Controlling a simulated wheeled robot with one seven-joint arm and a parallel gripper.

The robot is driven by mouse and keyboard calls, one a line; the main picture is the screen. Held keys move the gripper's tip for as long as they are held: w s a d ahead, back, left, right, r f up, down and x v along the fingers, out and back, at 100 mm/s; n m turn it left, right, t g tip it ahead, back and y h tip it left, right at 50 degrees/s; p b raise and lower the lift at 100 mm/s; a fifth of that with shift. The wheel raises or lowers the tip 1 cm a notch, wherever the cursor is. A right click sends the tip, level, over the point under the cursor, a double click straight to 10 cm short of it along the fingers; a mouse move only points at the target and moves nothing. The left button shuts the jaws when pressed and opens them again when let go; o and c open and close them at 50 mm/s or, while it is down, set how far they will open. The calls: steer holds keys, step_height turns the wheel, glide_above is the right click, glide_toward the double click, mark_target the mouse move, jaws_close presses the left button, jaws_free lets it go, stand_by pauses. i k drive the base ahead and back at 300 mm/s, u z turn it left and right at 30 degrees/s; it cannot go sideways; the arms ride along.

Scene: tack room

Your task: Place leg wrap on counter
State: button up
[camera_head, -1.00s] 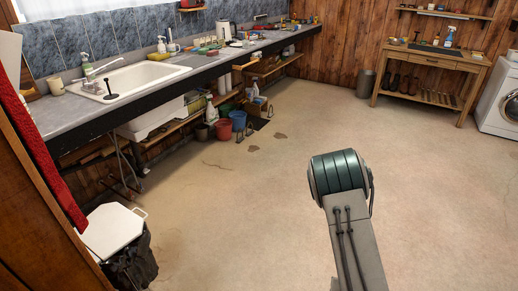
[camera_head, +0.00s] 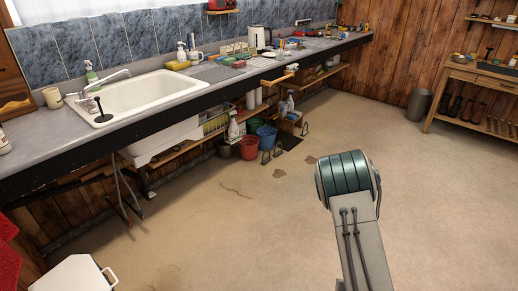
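The counter (camera_head: 42,142) has a grey top and a dark front edge. It runs from the left edge of the head view along the tiled wall to the back right. I cannot pick out a leg wrap with certainty among the small items on the counter and the shelf below it. Part of my arm, a grey link with a dark green joint, stands over the floor at lower right. My gripper is not in view, so I cannot see whether it holds anything.
A white sink (camera_head: 145,92) with a tap is set into the counter. Bottles, a kettle (camera_head: 257,38) and small items crowd the counter to its right. Buckets (camera_head: 249,147) stand below. A white bin lid (camera_head: 78,275) is at lower left. The middle floor is clear.

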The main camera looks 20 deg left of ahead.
mark_target(40, 138)
steer(key=u, duration=0.4)
steer(key=i, duration=1.45)
steer(key=u, duration=1.3)
steer(key=i, duration=0.75)
steer(key=u, duration=0.85)
